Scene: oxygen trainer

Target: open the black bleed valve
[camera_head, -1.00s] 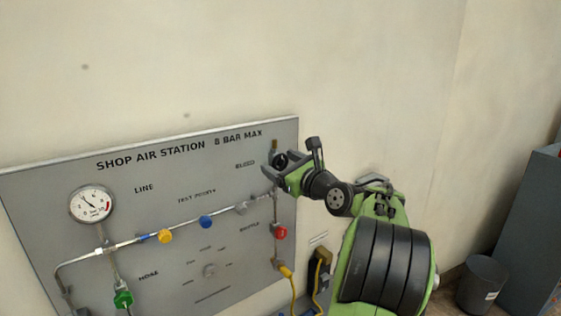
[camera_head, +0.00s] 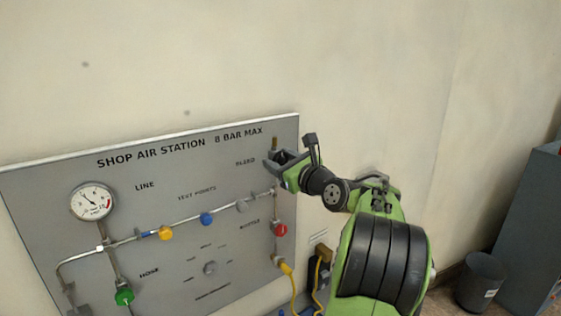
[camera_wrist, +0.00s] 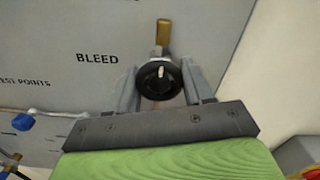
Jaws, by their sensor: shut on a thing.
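The black bleed valve is a round black knob (camera_wrist: 160,80) with a pale pointer mark, below a brass fitting (camera_wrist: 163,34) and right of the BLEED lettering. My gripper (camera_wrist: 158,88) has one finger on each side of the knob in the wrist view, shut on it. The pale mark on the knob stands nearly upright. In the head view my gripper (camera_head: 277,161) is at the panel's upper right and hides most of the knob; the brass fitting (camera_head: 275,144) shows just above it.
The grey panel (camera_head: 120,185) carries a gauge (camera_head: 92,202), a green knob (camera_head: 124,296), yellow (camera_head: 166,233) and blue (camera_head: 206,219) knobs along a pipe, and a red knob (camera_head: 280,230) below my gripper. A yellow hose (camera_head: 293,290) hangs at lower right. The wall above is clear.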

